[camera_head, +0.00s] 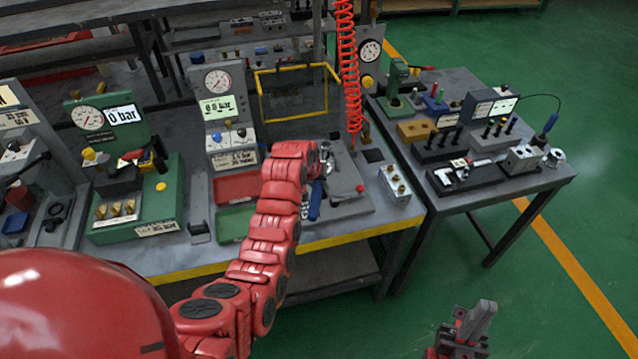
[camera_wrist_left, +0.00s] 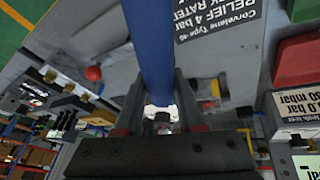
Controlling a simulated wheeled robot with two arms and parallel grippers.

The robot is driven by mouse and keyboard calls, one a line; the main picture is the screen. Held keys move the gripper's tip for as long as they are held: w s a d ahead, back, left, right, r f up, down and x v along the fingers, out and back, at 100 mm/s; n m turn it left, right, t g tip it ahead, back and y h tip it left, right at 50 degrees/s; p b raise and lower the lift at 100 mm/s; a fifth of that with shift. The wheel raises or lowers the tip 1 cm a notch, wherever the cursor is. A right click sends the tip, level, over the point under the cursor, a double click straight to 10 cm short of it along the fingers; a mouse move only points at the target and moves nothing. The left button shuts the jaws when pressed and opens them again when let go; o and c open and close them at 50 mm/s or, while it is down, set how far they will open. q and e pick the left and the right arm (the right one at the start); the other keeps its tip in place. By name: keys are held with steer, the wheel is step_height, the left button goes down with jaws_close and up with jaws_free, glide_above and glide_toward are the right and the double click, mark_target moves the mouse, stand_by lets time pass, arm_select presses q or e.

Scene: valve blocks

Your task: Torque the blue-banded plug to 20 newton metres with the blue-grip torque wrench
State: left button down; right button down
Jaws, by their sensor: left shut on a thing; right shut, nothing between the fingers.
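The blue-grip torque wrench (camera_head: 315,202) is at the front of the main bench in the head view. Its blue grip (camera_wrist_left: 150,45) runs down the middle of the left wrist view, between the fingers. My left gripper (camera_wrist_left: 160,105) is shut on it; in the head view the gripper (camera_head: 321,165) is partly hidden by my arm. I cannot tell whether the wrench touches the bench. My right gripper (camera_head: 478,322) is shut and empty, low over the green floor. I cannot make out the blue-banded plug; a metal block with brass fittings (camera_head: 394,184) stands to the right of the wrench.
A grey test stand with a gauge (camera_head: 218,82) and a yellow-framed guard (camera_head: 299,92) stand behind. A red coiled hose (camera_head: 348,70) hangs close to my left gripper. Red (camera_head: 236,186) and green trays lie left of the wrench. A side table (camera_head: 520,190) stands right.

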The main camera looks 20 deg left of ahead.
arm_select(q)
steer(key=shift+r, duration=0.1)
steer(key=shift+a+b, duration=0.4)
steer(key=shift+b, duration=0.05)
steer(key=shift+a+m+h+b, duration=0.4)
steer(key=shift+a+m+b, duration=0.5)
steer(key=shift+b, duration=0.05)
steer(key=shift+s, duration=0.1)
steer(key=shift+a+m+b, duration=0.4)
steer(key=shift+a+b, duration=0.15)
steer(key=shift+b, duration=0.35)
steer(key=shift+a+m+h+b, duration=0.45)
steer(key=shift+a+b, duration=0.25)
steer(key=shift+b, duration=0.25)
